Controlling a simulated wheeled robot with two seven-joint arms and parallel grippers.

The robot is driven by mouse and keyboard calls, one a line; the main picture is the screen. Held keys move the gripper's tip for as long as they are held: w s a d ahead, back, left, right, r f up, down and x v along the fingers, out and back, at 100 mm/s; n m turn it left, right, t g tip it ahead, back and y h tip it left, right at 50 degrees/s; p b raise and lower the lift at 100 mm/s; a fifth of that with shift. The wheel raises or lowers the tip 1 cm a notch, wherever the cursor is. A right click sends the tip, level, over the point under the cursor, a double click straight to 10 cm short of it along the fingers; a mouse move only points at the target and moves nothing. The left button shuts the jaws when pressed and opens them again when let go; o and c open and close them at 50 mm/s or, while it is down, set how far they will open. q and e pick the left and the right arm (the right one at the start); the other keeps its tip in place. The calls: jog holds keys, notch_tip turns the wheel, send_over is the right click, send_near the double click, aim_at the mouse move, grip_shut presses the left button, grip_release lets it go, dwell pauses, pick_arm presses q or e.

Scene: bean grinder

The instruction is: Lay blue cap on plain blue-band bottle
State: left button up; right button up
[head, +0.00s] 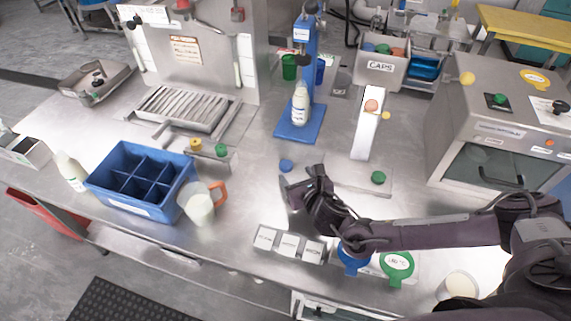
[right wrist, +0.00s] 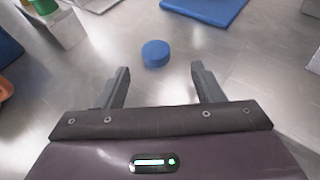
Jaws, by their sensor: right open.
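The blue cap (head: 286,165) lies flat on the steel table, and it also shows in the right wrist view (right wrist: 155,53). My right gripper (head: 291,188) is open and empty just on the near side of the cap. In the right wrist view the cap is just beyond the gap between the fingertips (right wrist: 160,75), not touching them. A white bottle (head: 300,103) stands upright on the blue base (head: 295,133) of the blue press stand. Its band is too small to tell its details. Another white bottle (head: 71,171) stands at the left. My left gripper is not in view.
A blue divided crate (head: 140,207) and a jug with an orange handle (head: 201,207) stand left. A green knob (head: 378,178) sits on a plate right of the cap. Behind are a white ramp (head: 366,130) and a CAPS bin (head: 381,68). Table around the cap is clear.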

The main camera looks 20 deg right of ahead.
aim_at(287, 165)
jog(key=x, duration=0.3)
jog(key=p+x, duration=0.1)
jog(key=x, duration=0.1)
jog(key=shift+a+r, duration=0.2)
jog(key=shift+a, duration=0.1)
jog(key=shift+c, duration=0.2)
jog(key=c, duration=1.1)
jog(key=shift+r, duration=0.1)
